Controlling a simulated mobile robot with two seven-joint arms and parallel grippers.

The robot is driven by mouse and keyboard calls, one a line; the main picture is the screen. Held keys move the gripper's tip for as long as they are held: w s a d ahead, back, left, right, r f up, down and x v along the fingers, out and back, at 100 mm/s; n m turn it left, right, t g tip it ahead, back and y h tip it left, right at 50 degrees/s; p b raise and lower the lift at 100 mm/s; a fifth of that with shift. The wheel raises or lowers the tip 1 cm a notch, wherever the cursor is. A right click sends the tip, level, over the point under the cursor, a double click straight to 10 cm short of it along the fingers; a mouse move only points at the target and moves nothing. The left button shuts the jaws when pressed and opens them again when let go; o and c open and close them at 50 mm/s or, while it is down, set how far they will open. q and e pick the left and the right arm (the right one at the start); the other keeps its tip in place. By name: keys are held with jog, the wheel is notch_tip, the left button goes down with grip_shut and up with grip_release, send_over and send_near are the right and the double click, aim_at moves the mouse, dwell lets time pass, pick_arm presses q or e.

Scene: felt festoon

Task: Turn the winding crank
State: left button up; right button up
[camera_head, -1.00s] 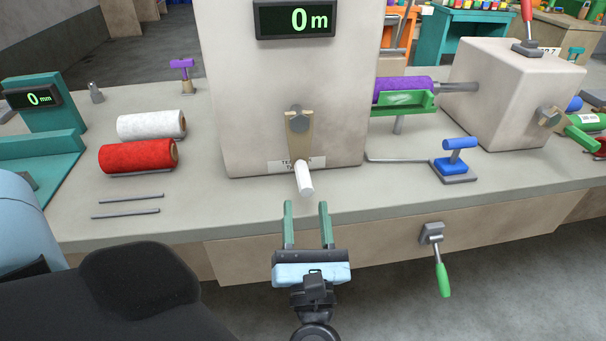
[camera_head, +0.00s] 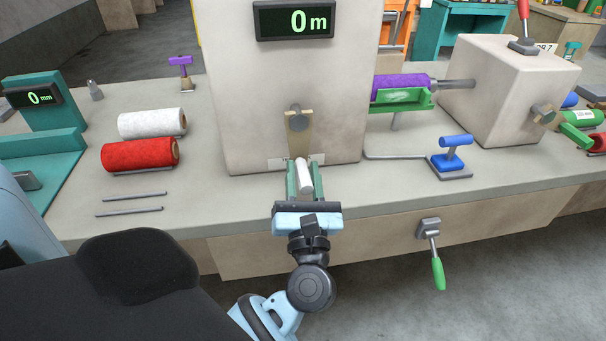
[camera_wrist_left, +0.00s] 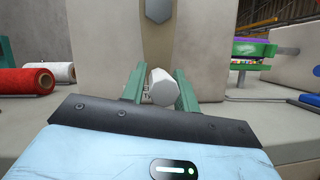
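The winding crank has a tan arm (camera_head: 299,135) hanging down from a grey hub on the front of the beige machine housing (camera_head: 245,110). Its white handle (camera_head: 305,177) sticks out toward me at the lower end. My left gripper (camera_head: 305,180) is open, with its green fingers on either side of the white handle. In the left wrist view the handle (camera_wrist_left: 161,86) stands between the two fingers, with a gap visible at least on its left side. Whether either finger touches it I cannot tell. My right gripper is not in view.
A display (camera_head: 294,19) on the housing reads 0 m. Red (camera_head: 140,154) and white (camera_head: 152,123) rolls lie left on the bench. A blue-handled lever (camera_head: 452,155) stands right, and a green-handled crank (camera_head: 437,270) hangs from the bench front.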

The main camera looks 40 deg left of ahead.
pick_arm(q)
grip_shut()
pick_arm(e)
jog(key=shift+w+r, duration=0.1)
